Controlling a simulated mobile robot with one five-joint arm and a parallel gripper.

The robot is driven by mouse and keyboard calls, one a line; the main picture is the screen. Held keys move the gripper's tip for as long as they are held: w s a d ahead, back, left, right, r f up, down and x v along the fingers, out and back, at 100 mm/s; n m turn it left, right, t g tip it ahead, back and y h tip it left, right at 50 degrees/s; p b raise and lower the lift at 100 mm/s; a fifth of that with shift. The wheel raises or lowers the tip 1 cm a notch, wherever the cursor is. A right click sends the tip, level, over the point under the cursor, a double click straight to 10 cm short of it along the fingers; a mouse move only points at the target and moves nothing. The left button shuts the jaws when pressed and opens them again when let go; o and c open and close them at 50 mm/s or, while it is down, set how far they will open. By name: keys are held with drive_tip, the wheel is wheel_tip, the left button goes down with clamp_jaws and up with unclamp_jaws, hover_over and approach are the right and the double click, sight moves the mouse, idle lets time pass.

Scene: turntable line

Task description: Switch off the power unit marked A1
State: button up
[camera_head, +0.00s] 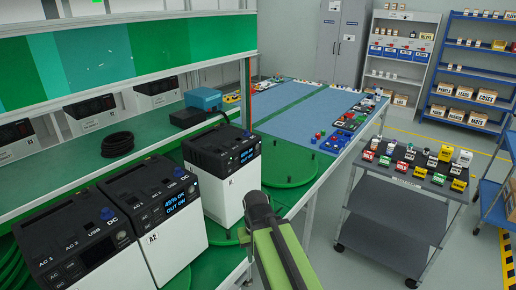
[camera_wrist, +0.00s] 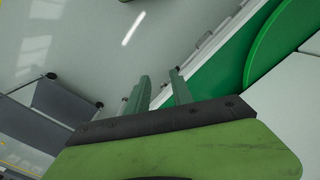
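Three white power units with black tops stand in a row on the green bench.
Green round turntables (camera_head: 288,170) lie under and beside the units. A black cable coil (camera_head: 118,143) and a blue box (camera_head: 203,99) sit behind. A grey cart (camera_head: 400,180) with small coloured parts stands right, across clear floor. Shelves line the back.

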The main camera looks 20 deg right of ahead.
clamp_jaws()
idle(1.4)
